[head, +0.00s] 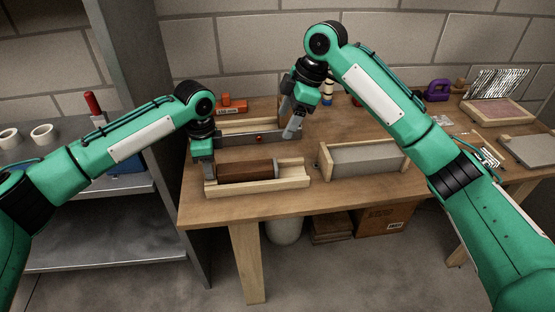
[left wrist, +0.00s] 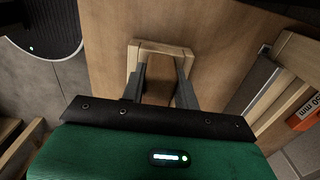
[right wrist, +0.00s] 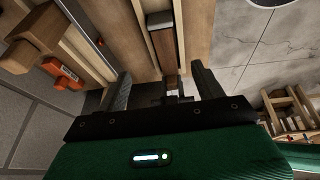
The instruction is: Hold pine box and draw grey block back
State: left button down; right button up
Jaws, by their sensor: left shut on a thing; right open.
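A long open pine box (head: 292,177) lies at the table's front left, with a dark brown block (head: 245,170) in its channel. My left gripper (head: 208,174) is shut on the box's left end; in the left wrist view its fingers straddle the pine box (left wrist: 160,46). A grey block (head: 365,154) sits between pine ends on the right. My right gripper (head: 291,132) is open and empty above the table behind the front box. In the right wrist view the box's channel (right wrist: 165,50) shows beyond its fingers. A small grey part there is unclear.
A grey metal bar and pine rail (head: 250,138) lie behind the front box, with an orange tool (head: 233,105) at the back. A purple tool (head: 438,90) stands back right. A grey shelf (head: 100,250) is at left.

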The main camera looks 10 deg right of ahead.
aim_at(276, 163)
jog(key=shift+g, duration=0.4)
jog(key=d+x, duration=0.1)
jog(key=x, duration=0.8)
jog(key=d+f+x, duration=0.1)
jog(key=x, duration=0.4)
jog(key=shift+w+d, duration=0.3)
jog(key=shift+w, duration=0.05)
jog(key=c, duration=1.4)
jog(key=d, duration=0.6)
jog(key=shift+d, duration=0.3)
jog(key=o, duration=1.4)
jog(key=shift+r, duration=0.15)
jog(key=v, duration=1.1)
jog(key=shift+d+r, duration=0.25)
jog(key=shift+r, duration=0.05)
